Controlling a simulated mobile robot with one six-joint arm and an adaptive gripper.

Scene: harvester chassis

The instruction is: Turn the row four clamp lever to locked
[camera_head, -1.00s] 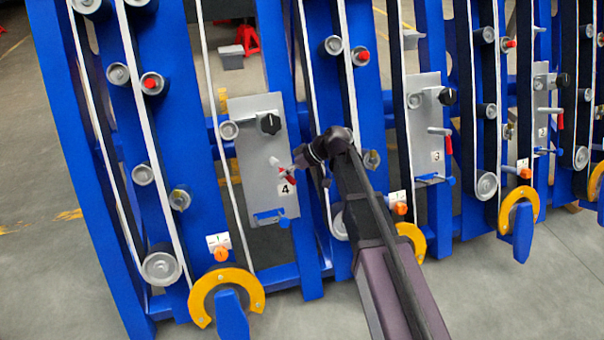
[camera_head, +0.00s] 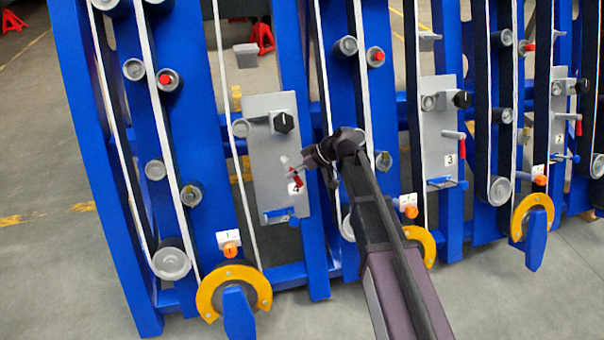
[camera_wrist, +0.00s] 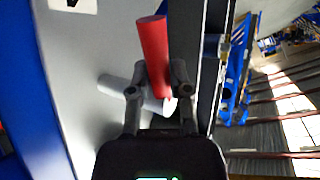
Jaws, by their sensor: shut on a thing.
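The row four clamp lever shows as a grey rod with a red handle (camera_head: 297,181) on the grey panel (camera_head: 265,180) marked 4. In the wrist view, the red handle (camera_wrist: 154,55) runs upright between the fingers, with the pale rod (camera_wrist: 118,86) slanting behind it. My gripper (camera_head: 303,168) is at the panel's right side, and in the wrist view my gripper (camera_wrist: 157,88) is shut on the red handle. The fingers partly cover the rod and the handle's lower end. I cannot read a locked mark.
A black knob (camera_head: 284,122) sits above the lever and a blue latch (camera_head: 280,216) below it. Blue uprights and belts flank the panel; the grey floor in front is clear.

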